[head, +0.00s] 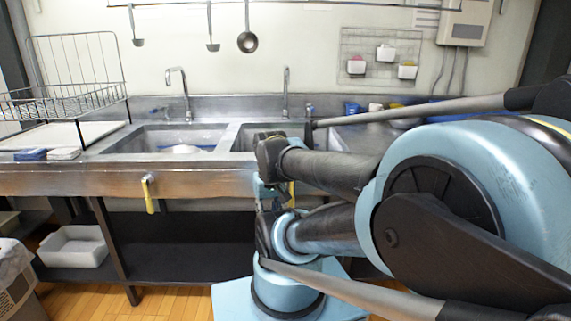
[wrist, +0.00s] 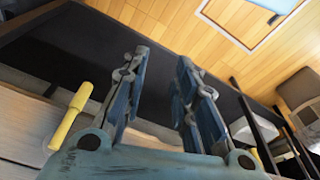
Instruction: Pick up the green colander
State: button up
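I cannot make out a green colander in either view. Part of the right sink basin and the counter on the right are hidden behind my arm in the head view. My gripper (wrist: 162,58) is open in the wrist view, with its two blue fingers apart and nothing between them. It points at the floor and the dark lower shelf, near the front of the counter. I cannot tell the fingers apart from the arm in the head view.
A steel counter holds a left sink (head: 165,140) with a whitish object in it. A wire dish rack (head: 70,85) stands at left. A yellow-handled tap (head: 150,195) juts from the counter front and shows beside my gripper (wrist: 70,115). A white bin (head: 75,247) sits below.

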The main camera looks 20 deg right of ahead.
jog(key=w+d+r+m, duration=0.3)
jog(key=w+d+r, duration=0.1)
jog(key=w, duration=0.4)
jog(key=w+d+r+m+t+y, duration=0.1)
jog(key=w+d+r+m, duration=0.3)
jog(key=w, duration=0.4)
jog(key=w+d+r+m, duration=0.3)
jog(key=w+d+r, duration=0.3)
jog(key=w, duration=0.3)
jog(key=shift+d+r+m, duration=0.15)
jog(key=shift+d+m, duration=0.15)
jog(key=shift+d, duration=0.55)
jog(key=w+d+m+t, duration=0.1)
jog(key=w+d+m, duration=0.15)
jog(key=d, duration=0.35)
jog(key=w+d+m, duration=0.1)
jog(key=w+d, duration=0.3)
jog(key=d, duration=0.1)
jog(key=shift+y, duration=0.3)
jog(key=shift+w+d+x, duration=0.1)
jog(key=shift+d+x, duration=0.05)
jog(key=shift+x, duration=2.75)
jog(key=shift+w+d+x, duration=0.1)
jog(key=shift+d+x, duration=0.05)
jog(key=shift+x, duration=2.8)
jog(key=shift+w+d+x, duration=0.1)
jog(key=shift+d+x, duration=0.05)
jog(key=shift+x, duration=2.75)
jog(key=shift+r, duration=0.1)
grip_shut()
